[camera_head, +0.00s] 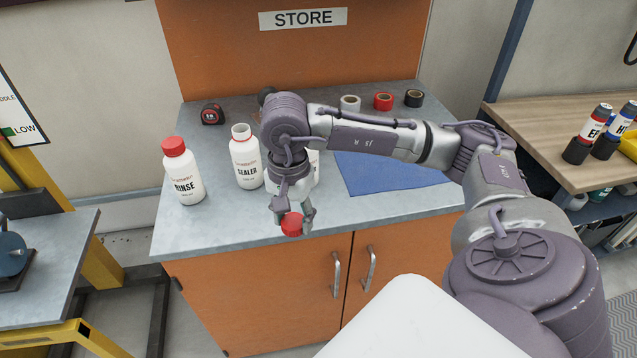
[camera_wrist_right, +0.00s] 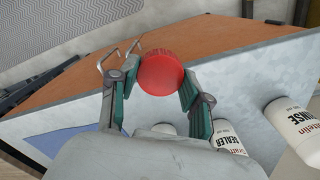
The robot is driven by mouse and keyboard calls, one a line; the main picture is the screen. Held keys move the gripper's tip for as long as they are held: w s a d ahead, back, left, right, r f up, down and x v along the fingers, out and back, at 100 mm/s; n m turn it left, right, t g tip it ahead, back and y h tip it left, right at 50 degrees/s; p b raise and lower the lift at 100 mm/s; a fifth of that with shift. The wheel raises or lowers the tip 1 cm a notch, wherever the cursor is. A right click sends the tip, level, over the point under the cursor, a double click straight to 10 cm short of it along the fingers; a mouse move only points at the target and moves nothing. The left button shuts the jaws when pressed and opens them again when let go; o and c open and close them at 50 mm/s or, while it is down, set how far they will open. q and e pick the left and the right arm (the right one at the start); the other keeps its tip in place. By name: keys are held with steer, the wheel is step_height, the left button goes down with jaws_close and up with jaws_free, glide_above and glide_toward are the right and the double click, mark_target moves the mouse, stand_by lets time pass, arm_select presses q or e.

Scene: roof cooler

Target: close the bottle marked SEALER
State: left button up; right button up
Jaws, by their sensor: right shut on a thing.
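The SEALER bottle (camera_head: 246,160) stands upright on the grey counter, white with an open, uncapped neck. It also shows in the right wrist view (camera_wrist_right: 228,139), at the lower right. My right gripper (camera_head: 292,222) is shut on a red cap (camera_head: 291,226) and holds it near the counter's front edge, to the right of and in front of the SEALER bottle. In the right wrist view the red cap (camera_wrist_right: 160,72) sits between the two fingertips. My left gripper is in neither view.
The RINSE bottle (camera_head: 183,174), with a red cap, stands left of SEALER. Another white bottle (camera_head: 314,164) is mostly hidden behind my right gripper. A tape measure (camera_head: 212,114), tape rolls (camera_head: 383,101) and a blue mat (camera_head: 385,174) are on the counter (camera_head: 225,222).

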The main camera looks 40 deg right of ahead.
steer(key=s+a+n, duration=0.3)
steer(key=a+n, duration=0.6)
steer(key=n, duration=0.4)
steer(key=shift+s+f, duration=0.35)
